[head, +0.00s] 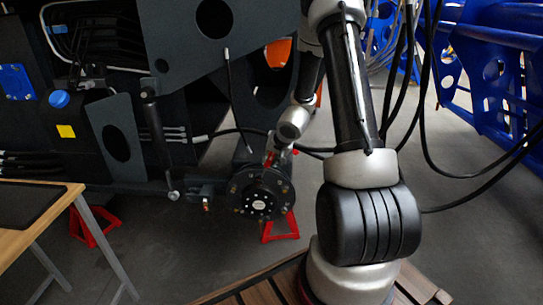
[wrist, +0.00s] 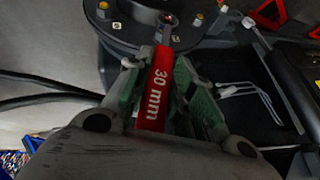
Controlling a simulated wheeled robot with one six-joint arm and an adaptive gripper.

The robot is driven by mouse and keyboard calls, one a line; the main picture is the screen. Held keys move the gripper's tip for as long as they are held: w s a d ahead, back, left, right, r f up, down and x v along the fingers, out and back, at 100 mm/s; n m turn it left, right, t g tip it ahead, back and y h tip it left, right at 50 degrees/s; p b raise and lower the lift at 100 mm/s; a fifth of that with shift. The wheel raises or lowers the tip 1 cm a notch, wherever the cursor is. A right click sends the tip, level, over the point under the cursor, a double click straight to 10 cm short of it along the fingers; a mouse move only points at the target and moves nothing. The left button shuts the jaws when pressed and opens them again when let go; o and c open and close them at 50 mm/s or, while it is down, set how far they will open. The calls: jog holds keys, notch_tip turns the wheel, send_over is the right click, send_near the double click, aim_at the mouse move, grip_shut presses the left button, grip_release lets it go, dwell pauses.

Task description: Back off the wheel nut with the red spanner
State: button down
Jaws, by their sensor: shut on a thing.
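The red spanner (wrist: 155,98), marked "30 mm", is in my gripper (wrist: 155,68), between its green-padded fingers in the wrist view. Its metal head points away from me to the dark round wheel hub (wrist: 122,28) and overlaps a nut (wrist: 167,18) near the rim. I cannot tell whether the jaw is fully seated on it. In the head view the hub (head: 259,195) is low in the middle, with a ring of studs or nuts. A small part of the red spanner (head: 270,158) shows just above it; my arm partly hides my gripper.
A red stand (head: 281,228) is under the hub. The dark chassis (head: 150,60) fills the left and centre. A wooden-topped table (head: 40,200) is at the left. Black cables hang at the right, before a blue frame (head: 490,60). Bare floor shows between the table and the hub.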

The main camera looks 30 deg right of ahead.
jog(key=s+a, duration=0.4)
jog(key=s, duration=0.3)
jog(key=shift+a, duration=0.25)
dwell(1.1)
